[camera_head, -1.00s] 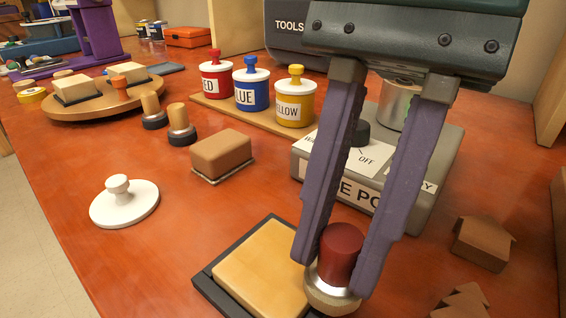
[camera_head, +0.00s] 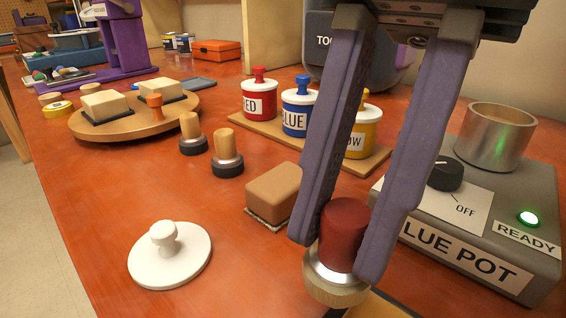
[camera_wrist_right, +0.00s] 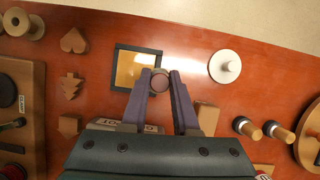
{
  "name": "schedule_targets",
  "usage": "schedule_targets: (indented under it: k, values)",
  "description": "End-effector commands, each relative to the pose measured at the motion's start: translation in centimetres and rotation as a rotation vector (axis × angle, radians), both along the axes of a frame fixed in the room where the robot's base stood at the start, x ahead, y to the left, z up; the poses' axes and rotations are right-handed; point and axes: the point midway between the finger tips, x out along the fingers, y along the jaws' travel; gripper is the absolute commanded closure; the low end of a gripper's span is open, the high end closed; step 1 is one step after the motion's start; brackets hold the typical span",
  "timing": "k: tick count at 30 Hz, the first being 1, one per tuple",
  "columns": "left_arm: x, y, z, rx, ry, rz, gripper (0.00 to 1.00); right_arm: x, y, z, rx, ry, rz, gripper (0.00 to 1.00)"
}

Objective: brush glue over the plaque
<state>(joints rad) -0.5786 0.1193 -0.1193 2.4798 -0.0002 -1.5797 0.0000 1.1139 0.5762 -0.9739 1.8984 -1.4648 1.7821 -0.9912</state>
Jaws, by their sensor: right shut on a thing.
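My right gripper (camera_head: 336,256) is shut on a glue brush (camera_head: 345,228) with a dark red handle, metal collar and tan lower end. The tan plaque lies in a dark frame; only a sliver (camera_head: 378,305) shows at the bottom of the head view. In the wrist view the plaque (camera_wrist_right: 130,70) looks golden and glossy, and the brush (camera_wrist_right: 159,82) is over its right side. I cannot tell whether the brush touches it. The grey glue pot (camera_head: 467,266) stands at the right with a metal cup, a dial and a lit green READY light. My left gripper is not in view.
A white knobbed lid (camera_head: 170,258) lies on the bench at the left. A tan block (camera_head: 273,193) sits behind the brush. Red, blue and yellow jars (camera_head: 298,110) stand on a board behind. Two short wooden-handled tools (camera_head: 228,150) and a round turntable (camera_head: 110,128) are further left.

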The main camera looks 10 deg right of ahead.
Motion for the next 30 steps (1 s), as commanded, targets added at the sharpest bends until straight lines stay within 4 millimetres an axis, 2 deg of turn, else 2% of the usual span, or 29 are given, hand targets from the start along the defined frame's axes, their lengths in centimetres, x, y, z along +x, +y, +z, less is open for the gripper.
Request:
schedule_targets:
  k: [1, 16, 30]
  values:
    - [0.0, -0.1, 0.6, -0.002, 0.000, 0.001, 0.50, 0.0, 0.0, 0.7, -0.001, 0.001, -0.001, 1.00]
    - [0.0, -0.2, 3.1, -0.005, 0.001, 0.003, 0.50, -0.2, 0.1, 5.1, -0.001, 0.000, -0.011, 1.00]
    - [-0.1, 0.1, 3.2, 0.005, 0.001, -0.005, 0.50, -0.3, 0.1, 5.5, -0.001, 0.002, -0.012, 1.00]
